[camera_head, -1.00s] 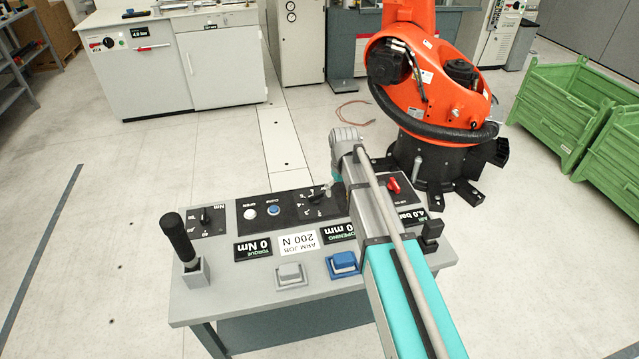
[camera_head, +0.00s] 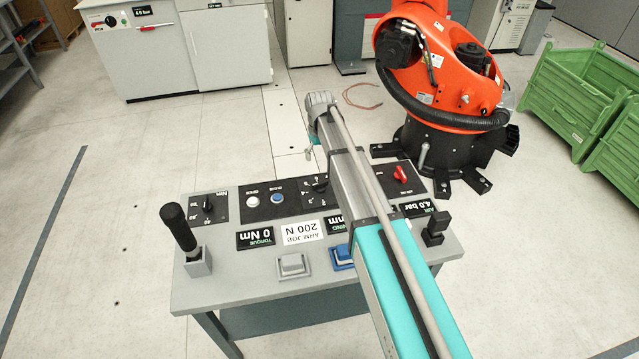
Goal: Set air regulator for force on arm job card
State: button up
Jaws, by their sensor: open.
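The white job card (camera_head: 302,231) reads "ARM JOB 200 N", upside down, on the grey console. The black air display (camera_head: 414,209) reads 4.0 bar. A dial with a numbered scale (camera_head: 319,186) is partly hidden by my arm; its label is unreadable, so I cannot tell whether it is the air regulator. A red handle (camera_head: 401,174) sits on a black panel right of my arm. My gripper (camera_head: 310,153) shows only as a small grey tip below the arm's end, above the console's far edge and apart from the dial. It is open; most of it is hidden.
An orange robot (camera_head: 440,75) stands behind, green crates (camera_head: 565,100) at right. Floor at left is clear.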

aim_at(320, 183)
jog(key=shift+f+b, duration=6.7)
jog(key=shift+f, duration=0.1)
jog(key=c, duration=0.8)
